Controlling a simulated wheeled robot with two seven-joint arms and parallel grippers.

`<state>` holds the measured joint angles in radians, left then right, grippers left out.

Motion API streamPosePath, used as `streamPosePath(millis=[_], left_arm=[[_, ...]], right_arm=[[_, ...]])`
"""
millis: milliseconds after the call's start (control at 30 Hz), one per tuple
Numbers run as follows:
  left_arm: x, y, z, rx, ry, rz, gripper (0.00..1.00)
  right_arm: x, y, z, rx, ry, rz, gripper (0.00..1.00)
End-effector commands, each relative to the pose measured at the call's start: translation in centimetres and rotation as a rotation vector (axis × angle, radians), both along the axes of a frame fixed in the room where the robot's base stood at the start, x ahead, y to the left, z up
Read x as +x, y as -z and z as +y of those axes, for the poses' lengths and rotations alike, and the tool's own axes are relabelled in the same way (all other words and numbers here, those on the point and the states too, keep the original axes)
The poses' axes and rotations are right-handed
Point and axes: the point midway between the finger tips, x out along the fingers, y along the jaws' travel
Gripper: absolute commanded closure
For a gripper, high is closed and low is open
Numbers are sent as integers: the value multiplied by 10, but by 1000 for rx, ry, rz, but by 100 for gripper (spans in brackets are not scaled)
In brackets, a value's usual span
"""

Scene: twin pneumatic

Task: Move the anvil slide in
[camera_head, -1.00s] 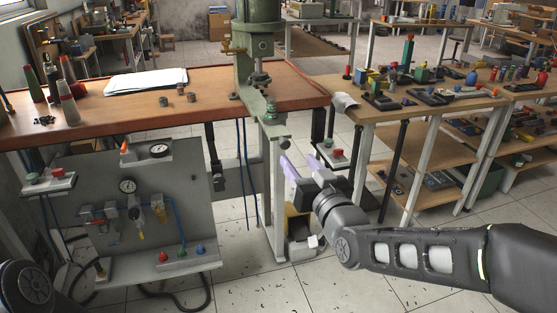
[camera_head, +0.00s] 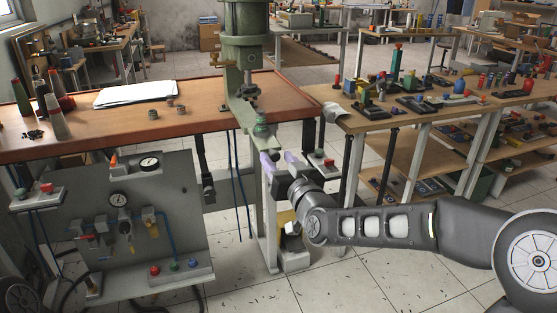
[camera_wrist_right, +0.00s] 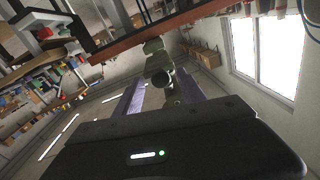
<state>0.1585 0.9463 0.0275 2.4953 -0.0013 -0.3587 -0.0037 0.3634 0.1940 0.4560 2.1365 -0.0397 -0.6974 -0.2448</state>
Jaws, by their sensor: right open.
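The green pneumatic press (camera_head: 246,52) stands at the front edge of the wooden bench. Its green lower front part, which looks like the anvil slide (camera_head: 250,139), juts out towards me and has a dark round knob (camera_head: 275,154) at its end. My right gripper (camera_head: 279,160) is open, with its two purple-lit fingers at the knob. In the right wrist view the dark round knob (camera_wrist_right: 162,78) shows between and beyond the spread fingers (camera_wrist_right: 160,95). I cannot tell whether they touch it. My left gripper is out of view.
The wooden bench (camera_head: 130,122) holds paper sheets (camera_head: 135,94), cones and small cylinders. A grey pneumatic panel (camera_head: 120,220) with gauges hangs below it at the left. A small box with a red button (camera_head: 327,163) is just right of my right gripper. A parts table (camera_head: 380,120) stands at the right.

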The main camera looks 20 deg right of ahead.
Motion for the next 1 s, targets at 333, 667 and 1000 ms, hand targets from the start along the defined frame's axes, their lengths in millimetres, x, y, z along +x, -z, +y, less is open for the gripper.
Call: streamPosePath(millis=[333, 667, 1000], left_arm=[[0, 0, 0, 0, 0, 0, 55], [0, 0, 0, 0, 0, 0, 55], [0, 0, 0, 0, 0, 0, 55]], right_arm=[[0, 0, 0, 0, 0, 0, 63], [0, 0, 0, 0, 0, 0, 90], [0, 0, 0, 0, 0, 1, 100]])
